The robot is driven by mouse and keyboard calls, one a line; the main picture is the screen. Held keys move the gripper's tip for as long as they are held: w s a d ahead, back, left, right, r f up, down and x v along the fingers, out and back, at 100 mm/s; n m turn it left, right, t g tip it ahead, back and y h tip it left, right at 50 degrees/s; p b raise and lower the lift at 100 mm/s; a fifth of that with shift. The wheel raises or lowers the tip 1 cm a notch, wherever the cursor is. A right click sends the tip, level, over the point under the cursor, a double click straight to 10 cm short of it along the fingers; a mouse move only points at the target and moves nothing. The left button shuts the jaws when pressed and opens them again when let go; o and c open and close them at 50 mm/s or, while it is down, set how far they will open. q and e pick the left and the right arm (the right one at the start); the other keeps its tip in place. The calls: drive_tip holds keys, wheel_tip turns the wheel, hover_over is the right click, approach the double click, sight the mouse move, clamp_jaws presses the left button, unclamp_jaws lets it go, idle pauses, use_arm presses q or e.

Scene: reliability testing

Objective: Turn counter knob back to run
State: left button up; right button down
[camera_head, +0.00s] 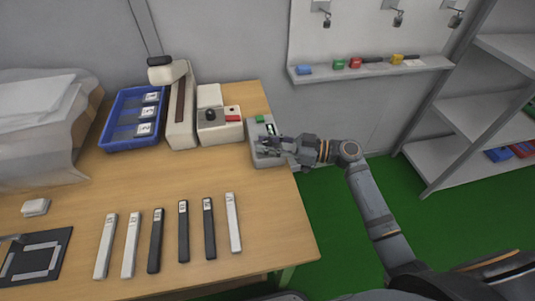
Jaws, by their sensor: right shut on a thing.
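The counter (263,126) is a small grey box with a green part on top, at the right edge of the wooden table. My right gripper (269,147) reaches in from the right, low over the front of the counter. It is shut on a small part there, which appears to be the counter knob. The gripper covers the knob, so its position cannot be read. My left gripper is not in view.
Several black and white strips (183,232) lie on the table (80,213). A wall shelf (340,74) holds small coloured items. Grey shelving (470,121) stands at right.

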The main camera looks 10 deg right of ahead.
idle(0.3)
drive_tip(key=c, duration=1)
unclamp_jaws()
drive_tip(key=shift+c, duration=0.2)
drive_tip(key=shift+s+d+f, duration=0.1)
drive_tip(key=shift+s+d, duration=0.05)
drive_tip(key=shift+d, duration=0.15)
drive_tip(key=v, duration=1.1)
drive_tip(key=shift+d, duration=0.2)
